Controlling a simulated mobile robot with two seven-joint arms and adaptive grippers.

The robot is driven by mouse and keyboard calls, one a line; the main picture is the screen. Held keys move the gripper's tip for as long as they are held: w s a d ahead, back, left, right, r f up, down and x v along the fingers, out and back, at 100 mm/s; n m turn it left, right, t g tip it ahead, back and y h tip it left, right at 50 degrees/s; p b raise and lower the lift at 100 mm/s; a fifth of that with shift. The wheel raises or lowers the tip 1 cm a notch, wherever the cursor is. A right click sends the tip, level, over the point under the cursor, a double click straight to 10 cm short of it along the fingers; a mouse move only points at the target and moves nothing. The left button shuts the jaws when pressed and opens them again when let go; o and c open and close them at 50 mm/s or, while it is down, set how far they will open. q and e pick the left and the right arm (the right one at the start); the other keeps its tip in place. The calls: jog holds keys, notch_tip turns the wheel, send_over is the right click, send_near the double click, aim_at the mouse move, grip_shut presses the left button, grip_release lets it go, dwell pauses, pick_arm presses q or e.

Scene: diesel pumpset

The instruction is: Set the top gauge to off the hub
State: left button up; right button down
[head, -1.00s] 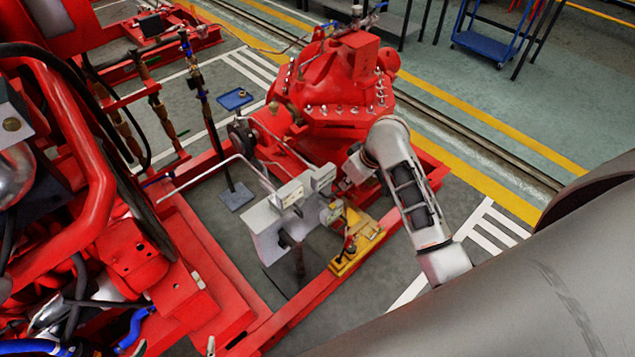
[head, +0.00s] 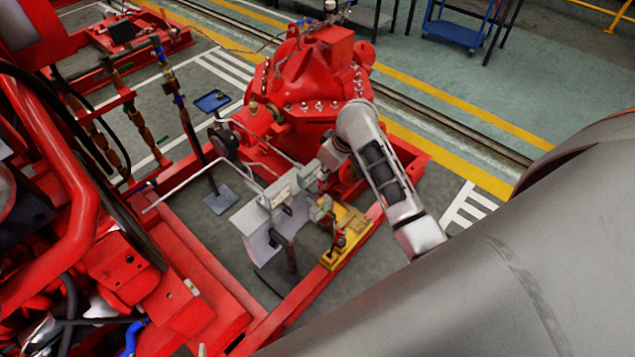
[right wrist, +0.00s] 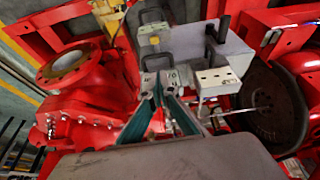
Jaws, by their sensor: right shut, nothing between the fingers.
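In the head view my right gripper (head: 316,170) reaches in from the right, beside a small pale block (head: 281,191) on a grey plate assembly (head: 258,222). In the right wrist view the gripper's fingertips (right wrist: 159,80) are together and empty, just in front of the grey plate (right wrist: 200,48). A pale block with small holes (right wrist: 217,81) is right of the fingertips, apart from them. I cannot make out a dial face, so I cannot tell which part is the top gauge. The hub is not clearly distinguishable. My left gripper is not in view.
A large red pump housing (head: 315,75) stands behind the arm. A yellow bracket (head: 346,236) sits below it on the red frame. A dark round wheel (right wrist: 268,105) is at right in the wrist view. Thin pipes run left of the plate. Open floor lies beyond the frame.

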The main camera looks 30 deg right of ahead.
jog(key=x, duration=0.7)
